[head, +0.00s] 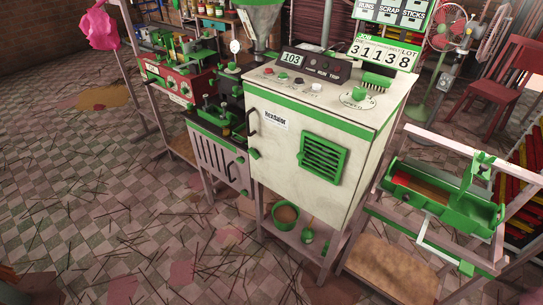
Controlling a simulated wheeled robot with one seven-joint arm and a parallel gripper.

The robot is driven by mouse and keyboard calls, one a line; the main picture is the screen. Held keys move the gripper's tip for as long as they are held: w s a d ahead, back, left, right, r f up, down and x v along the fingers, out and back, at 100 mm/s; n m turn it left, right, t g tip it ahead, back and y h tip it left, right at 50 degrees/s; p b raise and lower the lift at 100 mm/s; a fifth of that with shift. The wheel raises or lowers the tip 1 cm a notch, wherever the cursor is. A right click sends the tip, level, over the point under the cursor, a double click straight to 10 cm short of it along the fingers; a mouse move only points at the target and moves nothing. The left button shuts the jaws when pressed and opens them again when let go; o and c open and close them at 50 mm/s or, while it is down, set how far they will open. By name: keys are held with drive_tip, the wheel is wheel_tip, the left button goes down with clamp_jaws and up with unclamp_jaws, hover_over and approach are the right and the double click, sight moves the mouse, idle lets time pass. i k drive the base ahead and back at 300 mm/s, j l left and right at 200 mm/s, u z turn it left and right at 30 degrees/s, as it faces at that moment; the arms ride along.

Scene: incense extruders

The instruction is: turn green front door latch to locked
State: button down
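The white cabinet machine (352,120) with a green band stands in the middle of the head view, its front door (280,160) facing me. The door carries a green louvred vent (323,158) and a name label. A small green piece that looks like the latch (254,154) sits at the door's left edge, below a black curved handle (253,123). It is too small to tell which way it is turned. The door looks closed. My gripper is not in the view.
A smaller machine (218,160) adjoins the cabinet on the left. A wooden frame with a green trough (435,203) stands to the right. A bowl (286,214) sits on the shelf below. The tiled floor (90,210) in front is open, strewn with thin sticks.

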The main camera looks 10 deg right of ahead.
sight(253, 153)
drive_tip(key=i+u, duration=0.8)
drive_tip(key=i, duration=0.15)
